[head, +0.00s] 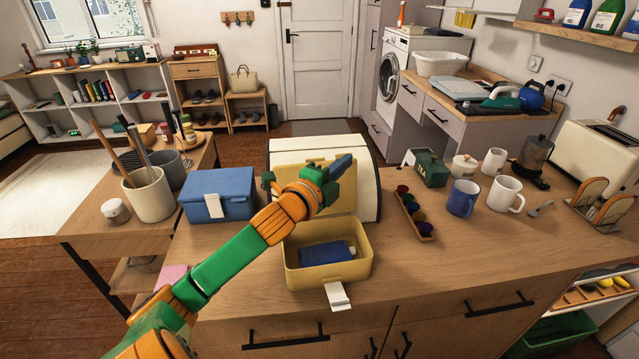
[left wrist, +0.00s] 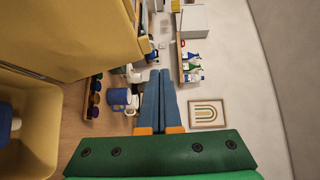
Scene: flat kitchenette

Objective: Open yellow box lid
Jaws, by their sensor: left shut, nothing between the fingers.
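The yellow box (head: 366,268) stands near the front edge of the counter, and its lid (head: 347,198) is raised, standing up at the back. A blue object (head: 325,253) lies inside the box. A white latch tab (head: 337,296) sticks out at the box's front. My left gripper (head: 343,164) is shut and empty at the raised lid, its blue fingers pointing right; the arm hides part of the lid. In the left wrist view the shut fingers (left wrist: 158,95) point away, with the lid (left wrist: 70,38) at upper left and the box (left wrist: 38,125) below it.
A blue box (head: 235,190) stands left of the yellow box. A cream bread bin (head: 365,170) is close behind the lid. A rack of coloured pods (head: 421,228) and mugs (head: 463,198) stand to the right. Bare counter lies at the front right.

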